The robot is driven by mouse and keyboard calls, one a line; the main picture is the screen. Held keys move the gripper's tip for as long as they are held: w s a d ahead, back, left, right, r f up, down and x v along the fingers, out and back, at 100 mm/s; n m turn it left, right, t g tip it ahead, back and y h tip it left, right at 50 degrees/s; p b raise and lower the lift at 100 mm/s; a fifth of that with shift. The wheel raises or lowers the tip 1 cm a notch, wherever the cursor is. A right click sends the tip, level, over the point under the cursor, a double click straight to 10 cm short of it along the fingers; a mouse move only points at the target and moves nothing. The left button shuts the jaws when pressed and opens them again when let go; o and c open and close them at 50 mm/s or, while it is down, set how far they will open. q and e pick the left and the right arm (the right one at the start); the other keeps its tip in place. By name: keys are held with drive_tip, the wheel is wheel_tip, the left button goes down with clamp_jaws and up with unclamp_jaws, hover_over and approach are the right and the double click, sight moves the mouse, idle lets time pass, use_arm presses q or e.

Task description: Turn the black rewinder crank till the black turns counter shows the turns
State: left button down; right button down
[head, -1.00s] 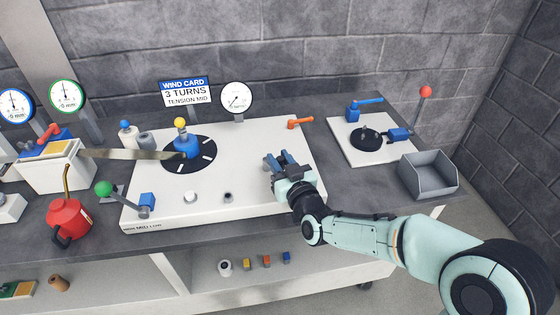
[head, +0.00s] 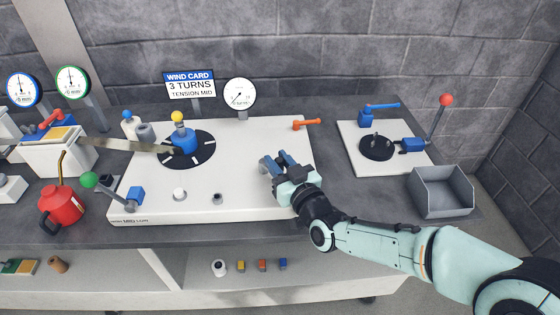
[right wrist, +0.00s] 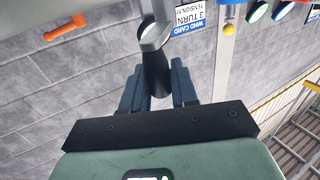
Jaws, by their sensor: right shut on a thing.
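My right gripper (head: 274,163) is over the right part of the white deck (head: 245,145). In the right wrist view its blue fingers (right wrist: 158,85) are shut on a black tapered grip (right wrist: 154,70), which looks like the rewinder crank's grip. In the head view the gripper hides the crank. I cannot pick out the black turns counter or a reading on it. The wind card (head: 190,88) reads 3 TURNS, TENSION MID. My left gripper is out of view.
A blue hub with a yellow knob (head: 183,137) stands on a black disc, with a strip running left. An orange lever (head: 306,124) is behind my gripper. A grey bin (head: 441,195) and a second plate with a black disc (head: 376,147) are at right. A red can (head: 62,206) is at left.

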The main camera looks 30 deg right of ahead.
idle(0.3)
drive_tip(key=c, duration=1)
unclamp_jaws()
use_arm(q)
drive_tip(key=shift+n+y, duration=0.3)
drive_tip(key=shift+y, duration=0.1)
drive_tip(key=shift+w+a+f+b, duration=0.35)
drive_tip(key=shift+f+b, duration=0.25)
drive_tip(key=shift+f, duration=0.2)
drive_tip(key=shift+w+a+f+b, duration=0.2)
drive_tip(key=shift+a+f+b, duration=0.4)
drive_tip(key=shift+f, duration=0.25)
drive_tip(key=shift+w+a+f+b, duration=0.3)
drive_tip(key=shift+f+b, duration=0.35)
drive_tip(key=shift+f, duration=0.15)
use_arm(e)
drive_tip(key=shift+s+a, duration=0.1)
drive_tip(key=shift+s, duration=6.6)
